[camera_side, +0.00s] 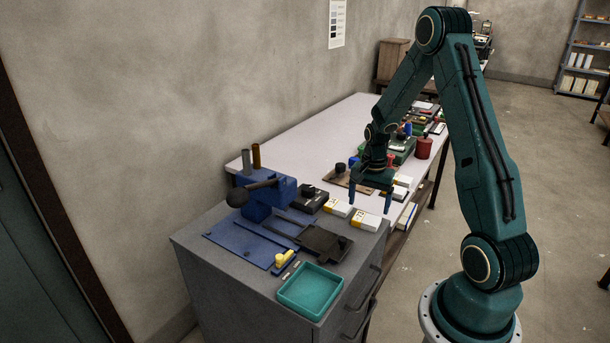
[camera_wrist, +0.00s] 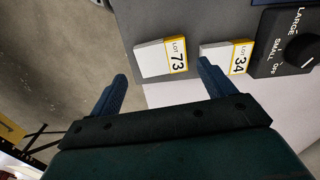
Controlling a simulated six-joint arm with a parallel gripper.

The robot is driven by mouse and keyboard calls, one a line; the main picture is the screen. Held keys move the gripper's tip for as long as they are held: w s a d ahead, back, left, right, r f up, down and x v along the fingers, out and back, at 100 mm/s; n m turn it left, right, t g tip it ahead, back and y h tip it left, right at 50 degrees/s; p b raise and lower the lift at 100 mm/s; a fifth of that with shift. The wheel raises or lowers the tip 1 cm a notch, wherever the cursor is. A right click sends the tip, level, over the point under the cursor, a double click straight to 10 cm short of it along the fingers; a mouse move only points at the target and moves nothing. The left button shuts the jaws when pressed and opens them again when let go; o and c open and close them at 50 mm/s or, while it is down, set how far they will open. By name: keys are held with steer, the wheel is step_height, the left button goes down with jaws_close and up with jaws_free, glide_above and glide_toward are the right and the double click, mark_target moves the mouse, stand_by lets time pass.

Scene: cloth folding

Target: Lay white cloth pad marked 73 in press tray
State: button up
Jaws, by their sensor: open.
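The white pad marked 73 (camera_wrist: 151,60) has a yellow-edged label and lies flat on the grey cabinet top near its edge. In the side view it appears to be the nearer white pad (camera_side: 363,221). My gripper (camera_side: 370,204) is open and empty above it. The dark flat tray (camera_side: 327,242) sits at the front of the blue press (camera_side: 262,196) and looks empty.
A black control box (camera_side: 311,199) marked LARGE, SMALL, OFF stands behind the pads. A teal tray (camera_side: 311,290) and a yellow-knobbed part (camera_side: 284,259) are at the cabinet's front. More white packs (camera_side: 402,181) and a red can (camera_side: 424,148) are on the white table (camera_side: 300,140).

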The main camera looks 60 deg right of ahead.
mark_target(367, 218)
steer(key=shift+f, duration=0.25)
steer(key=shift+d+f, duration=0.2)
steer(key=shift+f, duration=2.25)
steer(key=c, duration=0.8)
steer(key=shift+r, duration=0.2)
steer(key=shift+c, duration=0.2)
step_height(367, 218, up, 20)
steer(key=shift+f, duration=0.2)
